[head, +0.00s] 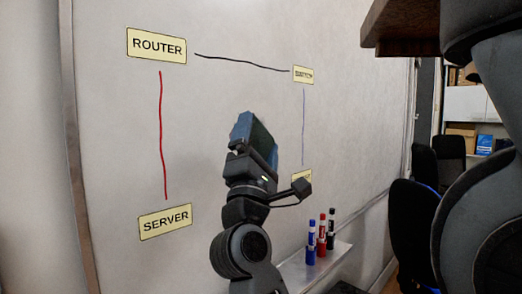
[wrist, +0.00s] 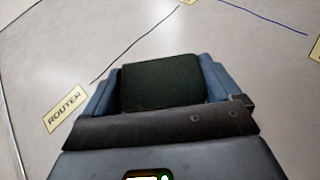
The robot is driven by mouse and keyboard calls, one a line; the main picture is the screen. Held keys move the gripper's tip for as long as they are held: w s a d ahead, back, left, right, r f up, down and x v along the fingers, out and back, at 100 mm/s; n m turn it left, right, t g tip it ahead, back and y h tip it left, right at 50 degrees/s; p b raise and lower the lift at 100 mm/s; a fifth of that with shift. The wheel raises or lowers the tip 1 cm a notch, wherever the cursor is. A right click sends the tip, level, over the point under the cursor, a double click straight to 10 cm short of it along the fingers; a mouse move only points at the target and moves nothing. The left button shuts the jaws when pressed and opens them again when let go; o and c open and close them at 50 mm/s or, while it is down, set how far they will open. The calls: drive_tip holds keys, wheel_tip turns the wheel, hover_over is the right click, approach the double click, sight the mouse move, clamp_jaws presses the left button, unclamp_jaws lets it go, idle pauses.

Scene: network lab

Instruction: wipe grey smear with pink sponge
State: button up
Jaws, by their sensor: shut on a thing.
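My gripper (head: 254,138), with blue fingers, is shut on a dark greenish-black block (wrist: 160,82). The block also shows in the head view (head: 263,145), between the fingers, in front of the whiteboard (head: 225,85). I cannot tell whether it touches the board. No pink sponge is in view; the held block does not look pink. I see no clear grey smear on the board. My arm and gripper hide part of the board's middle and lower right.
A ROUTER label (head: 157,46), SWITCH label (head: 303,75), SERVER label (head: 165,221) and a half-hidden label (head: 302,178) are on the board. Black (head: 240,62), red (head: 162,135) and purple (head: 304,125) lines join them. Markers (head: 321,238) stand on the tray (head: 318,262). Chairs (head: 412,222) are at right.

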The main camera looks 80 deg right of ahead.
drive_tip(key=shift+s+d+r+m+g, duration=0.3)
drive_tip(key=shift+s+d+m+g, duration=0.15)
drive_tip(key=shift+s+m+g, duration=0.25)
drive_tip(key=shift+d, duration=0.1)
drive_tip(key=shift+w+d, duration=0.5)
drive_tip(key=shift+w, duration=0.3)
drive_tip(key=shift+w+d, duration=0.45)
drive_tip(key=shift+w, duration=0.35)
drive_tip(key=shift+w+d, duration=0.5)
drive_tip(key=shift+w, duration=0.3)
drive_tip(key=shift+w+d+b, duration=0.5)
drive_tip(key=shift+w+b, duration=0.1)
drive_tip(key=shift+w, duration=0.25)
drive_tip(key=shift+s+d, duration=0.95)
drive_tip(key=shift+d, duration=0.7)
drive_tip(key=shift+s+d, duration=1)
drive_tip(key=shift+d, duration=0.6)
drive_tip(key=shift+s+d, duration=0.95)
drive_tip(key=shift+d, duration=0.7)
drive_tip(key=shift+w+a, duration=0.1)
